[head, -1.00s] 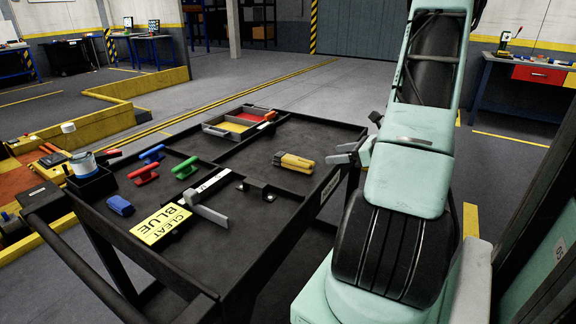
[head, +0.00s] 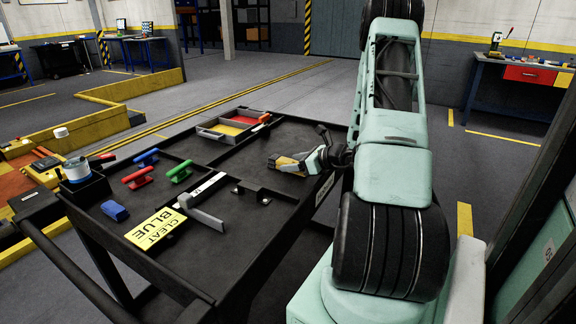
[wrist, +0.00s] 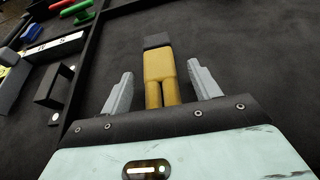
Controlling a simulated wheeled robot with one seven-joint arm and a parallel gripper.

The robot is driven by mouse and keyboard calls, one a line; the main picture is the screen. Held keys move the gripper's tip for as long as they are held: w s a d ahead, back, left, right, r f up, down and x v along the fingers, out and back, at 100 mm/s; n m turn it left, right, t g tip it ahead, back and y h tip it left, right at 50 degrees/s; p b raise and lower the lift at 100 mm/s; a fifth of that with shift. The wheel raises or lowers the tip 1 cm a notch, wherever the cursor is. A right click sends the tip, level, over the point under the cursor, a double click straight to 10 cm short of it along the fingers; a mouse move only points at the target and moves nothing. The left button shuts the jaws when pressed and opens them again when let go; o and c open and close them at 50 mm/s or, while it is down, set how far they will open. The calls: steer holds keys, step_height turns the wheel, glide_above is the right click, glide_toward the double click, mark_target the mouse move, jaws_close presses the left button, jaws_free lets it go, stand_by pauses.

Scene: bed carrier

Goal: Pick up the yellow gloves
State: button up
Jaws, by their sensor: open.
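The yellow gloves (head: 288,165) lie on the black cart top (head: 245,245), near its right edge. In the wrist view the gloves (wrist: 159,70) have a dark grey end and two yellow parts pointing toward me. My gripper (head: 300,160) is over the gloves and partly hides them in the head view. In the wrist view my gripper (wrist: 162,92) is open, with one grey finger on each side of the gloves and a gap on both sides. The near end of the gloves is hidden behind the gripper body.
Red (head: 138,178), green (head: 180,171) and blue (head: 146,158) cleats lie at the left of the cart. A tray with yellow and red compartments (head: 208,133) is at the back. Low dividers cross the top.

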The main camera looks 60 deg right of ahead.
steer(key=shift+w, duration=0.2)
steer(key=c, duration=1.1)
steer(key=shift+r, duration=0.1)
